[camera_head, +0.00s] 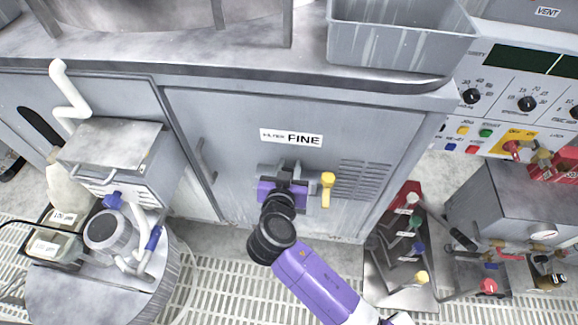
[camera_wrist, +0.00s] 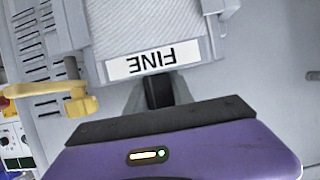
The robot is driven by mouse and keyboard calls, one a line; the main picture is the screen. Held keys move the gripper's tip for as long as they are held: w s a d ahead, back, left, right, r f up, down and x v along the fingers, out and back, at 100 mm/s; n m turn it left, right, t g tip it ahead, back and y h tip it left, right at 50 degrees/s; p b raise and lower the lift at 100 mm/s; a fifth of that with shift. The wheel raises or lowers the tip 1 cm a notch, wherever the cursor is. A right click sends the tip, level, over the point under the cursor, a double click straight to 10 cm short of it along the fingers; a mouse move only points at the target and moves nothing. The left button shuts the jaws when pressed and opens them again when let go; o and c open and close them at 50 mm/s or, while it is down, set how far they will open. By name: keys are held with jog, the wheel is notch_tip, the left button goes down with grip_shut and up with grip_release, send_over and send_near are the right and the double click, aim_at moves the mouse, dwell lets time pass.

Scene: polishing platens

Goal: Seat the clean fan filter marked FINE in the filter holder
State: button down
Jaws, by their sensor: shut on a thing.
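The filter holder (camera_head: 268,170) is a grey frame on the cabinet door, below a sign (camera_head: 291,138) reading "FILTER FINE". A yellow latch handle (camera_head: 327,188) hangs at its right; in the wrist view the latch (camera_wrist: 75,98) is at left. The fan filter (camera_wrist: 150,30) has a pale ribbed face and a white label reading "FINE", upside down in the wrist view. My gripper (camera_wrist: 160,92) is shut on the filter at its labelled edge. In the head view my purple gripper (camera_head: 283,188) is in front of the holder and hides the filter. I cannot tell how deep the filter sits.
A louvred vent (camera_head: 363,180) is right of the holder and a door handle (camera_head: 205,160) is left. A grey basin (camera_head: 400,50) stands on the worktop above. Lower right is a rack (camera_head: 400,250) with coloured knobs; a drum (camera_head: 100,285) stands lower left.

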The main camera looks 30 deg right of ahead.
jog(key=shift+f+b, duration=0.85)
jog(key=shift+f, duration=0.1)
jog(key=c, duration=1)
grip_release()
jog(key=shift+p+v, duration=0.35)
jog(key=shift+v, duration=3.6)
